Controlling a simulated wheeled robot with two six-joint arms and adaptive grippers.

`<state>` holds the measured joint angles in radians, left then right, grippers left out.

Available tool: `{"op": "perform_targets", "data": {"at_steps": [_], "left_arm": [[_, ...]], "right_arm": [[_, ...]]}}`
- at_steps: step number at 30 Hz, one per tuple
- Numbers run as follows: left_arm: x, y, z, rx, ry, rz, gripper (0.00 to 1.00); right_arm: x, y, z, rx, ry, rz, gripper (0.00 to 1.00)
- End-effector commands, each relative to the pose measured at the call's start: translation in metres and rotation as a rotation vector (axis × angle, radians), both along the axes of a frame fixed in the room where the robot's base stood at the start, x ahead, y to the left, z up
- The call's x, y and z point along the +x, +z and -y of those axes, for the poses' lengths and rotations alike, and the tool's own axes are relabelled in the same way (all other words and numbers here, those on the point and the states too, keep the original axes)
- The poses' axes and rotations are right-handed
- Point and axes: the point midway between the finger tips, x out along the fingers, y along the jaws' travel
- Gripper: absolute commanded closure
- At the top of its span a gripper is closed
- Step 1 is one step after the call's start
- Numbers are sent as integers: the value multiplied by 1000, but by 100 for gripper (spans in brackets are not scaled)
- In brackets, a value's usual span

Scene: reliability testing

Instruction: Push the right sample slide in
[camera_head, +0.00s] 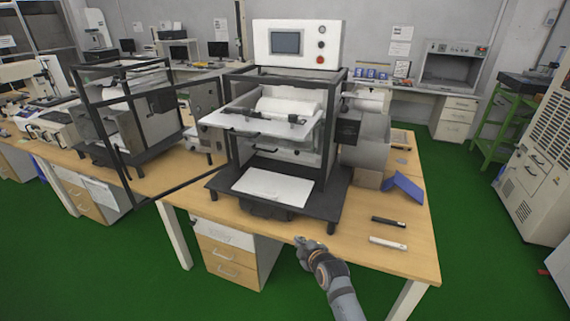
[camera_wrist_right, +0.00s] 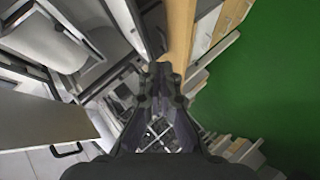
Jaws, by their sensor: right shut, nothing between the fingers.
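The test machine (camera_head: 334,86) stands on the wooden table with its black frame open at the front. A flat white sample slide (camera_head: 238,121) sticks out of its front at mid height, with a dark handle below its front edge. A white roll lies behind it. My right gripper (camera_head: 303,241) is shut and empty, at the table's front edge, below and to the right of the slide, and apart from it. Its shut fingers also show in the right wrist view (camera_wrist_right: 160,75). My left gripper is not in view.
A white sheet (camera_head: 272,186) lies on the machine's dark base. A black pen-like object (camera_head: 388,222), a white one (camera_head: 388,243) and a blue folded piece (camera_head: 404,187) lie on the table's right side. Another black-framed machine (camera_head: 130,115) stands at left.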

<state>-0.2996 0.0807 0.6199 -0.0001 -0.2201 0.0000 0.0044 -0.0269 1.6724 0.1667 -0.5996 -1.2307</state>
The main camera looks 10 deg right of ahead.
Motion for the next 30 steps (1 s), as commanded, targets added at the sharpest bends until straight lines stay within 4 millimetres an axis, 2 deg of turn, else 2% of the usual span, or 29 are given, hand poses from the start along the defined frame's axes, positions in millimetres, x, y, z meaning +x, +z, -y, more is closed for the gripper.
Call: {"op": "perform_targets", "data": {"at_steps": [1, 3, 6, 9, 12, 19, 23, 30], "left_arm": [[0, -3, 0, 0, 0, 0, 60], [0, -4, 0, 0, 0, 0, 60], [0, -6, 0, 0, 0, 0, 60], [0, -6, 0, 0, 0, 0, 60], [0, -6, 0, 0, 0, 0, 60], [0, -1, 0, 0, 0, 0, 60], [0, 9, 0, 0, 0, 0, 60], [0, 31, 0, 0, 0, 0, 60]], "right_arm": [[15, 64, -6, -73, 52, 116, 100], [21, 142, -11, -187, 113, 255, 100], [14, 226, -16, -330, 165, 412, 100], [3, 276, -19, -424, 188, 508, 100], [-3, 295, -19, -466, 195, 545, 100], [5, 299, -21, -472, 196, 548, 100], [27, 301, -25, -470, 196, 546, 100], [79, 301, -35, -469, 197, 547, 100]]}}
